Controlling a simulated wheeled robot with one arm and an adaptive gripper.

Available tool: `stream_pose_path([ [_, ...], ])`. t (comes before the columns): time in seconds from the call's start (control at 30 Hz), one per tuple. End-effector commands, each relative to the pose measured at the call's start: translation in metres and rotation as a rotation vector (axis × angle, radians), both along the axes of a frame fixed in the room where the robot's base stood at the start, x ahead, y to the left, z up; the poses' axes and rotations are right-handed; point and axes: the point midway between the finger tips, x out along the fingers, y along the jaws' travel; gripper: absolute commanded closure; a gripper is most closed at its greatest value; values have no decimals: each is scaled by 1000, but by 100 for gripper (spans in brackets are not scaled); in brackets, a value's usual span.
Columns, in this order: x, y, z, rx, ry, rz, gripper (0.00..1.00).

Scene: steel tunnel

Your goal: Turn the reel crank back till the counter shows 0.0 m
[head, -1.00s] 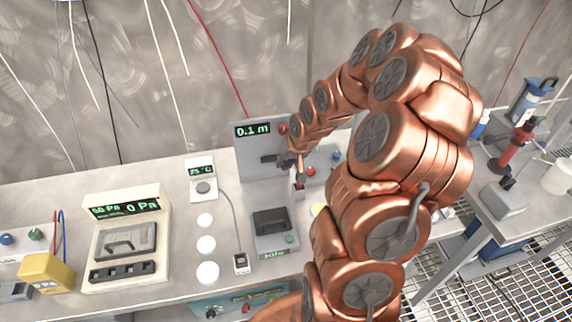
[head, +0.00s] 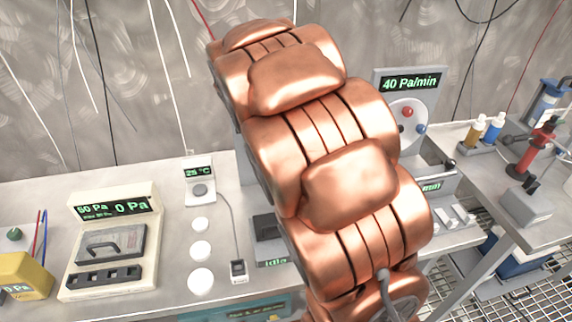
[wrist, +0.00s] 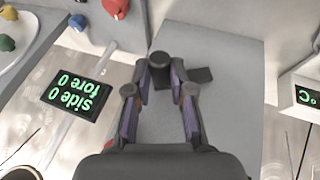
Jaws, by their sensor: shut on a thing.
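The reel unit's grey panel (wrist: 225,115) lies under my gripper (wrist: 160,76) in the wrist view. The gripper's purple-sided fingers close around the dark crank handle (wrist: 158,60). A dark crank part (wrist: 200,75) shows just beyond the fingers. The exact grip contact is partly hidden by the fingers. In the head view my arm covers the gripper, the crank and the counter; only a left strip of the reel unit (head: 242,165) shows. The counter's current reading cannot be seen.
A display reading "side 0 fore 0" (wrist: 77,97) and a red knob (wrist: 116,7) are close by in the wrist view. A 40 Pa/min panel (head: 410,83) stands right of my arm. A 25 °C unit (head: 199,180) and a pressure unit (head: 112,240) stand left.

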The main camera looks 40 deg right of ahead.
Motion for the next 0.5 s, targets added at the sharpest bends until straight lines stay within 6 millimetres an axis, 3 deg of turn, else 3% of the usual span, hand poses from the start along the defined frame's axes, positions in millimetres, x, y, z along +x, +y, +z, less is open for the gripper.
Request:
stream_pose_path([
  [0.5,9,20,7,-367,152,3,100],
])
